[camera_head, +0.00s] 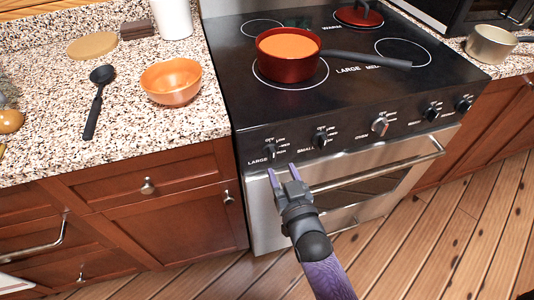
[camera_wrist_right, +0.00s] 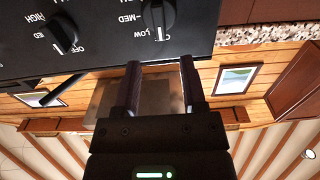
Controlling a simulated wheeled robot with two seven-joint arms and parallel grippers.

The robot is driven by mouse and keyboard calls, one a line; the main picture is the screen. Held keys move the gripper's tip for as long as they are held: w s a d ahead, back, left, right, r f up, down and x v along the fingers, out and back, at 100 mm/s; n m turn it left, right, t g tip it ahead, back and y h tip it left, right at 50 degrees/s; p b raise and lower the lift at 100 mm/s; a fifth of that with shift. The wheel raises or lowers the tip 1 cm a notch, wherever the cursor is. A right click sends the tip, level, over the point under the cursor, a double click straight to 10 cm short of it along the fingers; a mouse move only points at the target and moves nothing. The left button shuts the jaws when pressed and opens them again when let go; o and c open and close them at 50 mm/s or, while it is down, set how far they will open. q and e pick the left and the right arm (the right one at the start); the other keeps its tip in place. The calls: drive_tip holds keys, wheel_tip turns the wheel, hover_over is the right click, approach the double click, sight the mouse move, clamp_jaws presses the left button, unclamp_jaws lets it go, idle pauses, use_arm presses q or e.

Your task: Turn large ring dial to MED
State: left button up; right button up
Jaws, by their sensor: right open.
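The large ring dial (camera_head: 270,150) is a dark knob above the LARGE label, at the left end of the stove's front panel. In the right wrist view, turned upside down, this dial (camera_wrist_right: 158,16) has OFF, LOW and MED lettering around it, and its white mark points down towards OFF. My right gripper (camera_head: 282,172) is open and empty, just below and in front of the dial. In the wrist view its two fingers (camera_wrist_right: 160,68) stand apart below the dial, with a small gap and no visible contact. My left gripper is not in view.
The small ring dial (camera_head: 321,138) is just right of the large one; more knobs follow. The oven handle (camera_head: 370,178) runs below the panel. A red pot (camera_head: 288,66) stands on the cooktop. An orange bowl (camera_head: 171,82) and a black ladle (camera_head: 97,100) are on the left counter.

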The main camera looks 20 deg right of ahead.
sight(274, 154)
drive_tip(key=w+b, duration=0.1)
drive_tip(key=w, duration=0.3)
drive_tip(key=shift+w+a+f, duration=0.1)
drive_tip(key=shift+w+f, duration=0.05)
drive_tip(key=shift+w, duration=0.6)
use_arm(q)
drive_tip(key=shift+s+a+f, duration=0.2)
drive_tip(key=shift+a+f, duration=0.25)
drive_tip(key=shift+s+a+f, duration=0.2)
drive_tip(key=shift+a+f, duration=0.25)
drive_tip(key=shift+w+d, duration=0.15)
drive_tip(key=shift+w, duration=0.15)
use_arm(e)
clamp_jaws()
